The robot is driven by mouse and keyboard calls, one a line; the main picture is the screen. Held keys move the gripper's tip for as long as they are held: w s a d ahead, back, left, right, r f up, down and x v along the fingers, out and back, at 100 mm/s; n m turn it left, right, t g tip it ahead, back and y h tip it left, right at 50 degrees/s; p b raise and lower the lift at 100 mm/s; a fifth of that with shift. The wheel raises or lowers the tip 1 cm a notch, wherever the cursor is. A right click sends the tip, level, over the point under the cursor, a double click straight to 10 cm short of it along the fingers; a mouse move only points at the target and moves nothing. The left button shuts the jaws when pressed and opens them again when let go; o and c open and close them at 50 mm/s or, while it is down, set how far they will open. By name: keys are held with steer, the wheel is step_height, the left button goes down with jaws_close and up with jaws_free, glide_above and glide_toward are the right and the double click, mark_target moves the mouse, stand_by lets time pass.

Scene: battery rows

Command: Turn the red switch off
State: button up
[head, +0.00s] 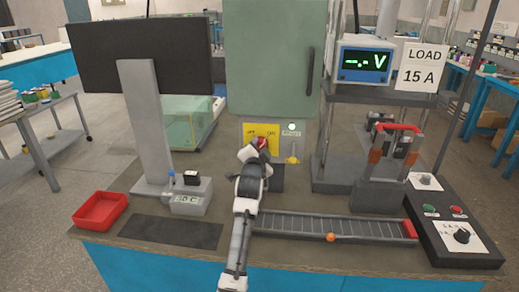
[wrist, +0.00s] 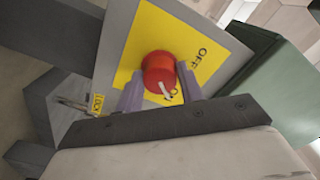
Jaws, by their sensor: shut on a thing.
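The red switch (wrist: 158,72) is a round red knob with a white pointer line, on a yellow plate (wrist: 133,45) lettered OFF and ON. In the wrist view the white line points down toward the ON lettering. My gripper (wrist: 158,85) has its two purple-grey fingers on either side of the knob, shut on it. In the head view the red switch (head: 262,142) is mostly hidden behind my gripper (head: 258,150); its yellow plate lies below the green cabinet door.
The green cabinet (head: 270,60) stands behind my gripper. A grey monitor (head: 140,65) and red tray (head: 100,210) are to the left. A roller track (head: 335,227) and control box (head: 455,228) are to the right. A yellow tag marked LOCK (wrist: 97,105) is beside the plate.

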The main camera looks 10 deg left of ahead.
steer(key=n, duration=0.8)
steer(key=shift+d+n, duration=0.1)
steer(key=shift+n, duration=0.3)
steer(key=n, duration=0.3)
steer(key=shift+n+p, duration=0.3)
steer(key=shift+p, duration=0.05)
steer(key=n+p, duration=0.1)
steer(key=n, duration=0.3)
steer(key=shift+f, duration=0.1)
steer(key=shift+n, duration=0.3)
steer(key=o, duration=1)
steer(key=s+b, duration=0.3)
steer(key=s, duration=1.1)
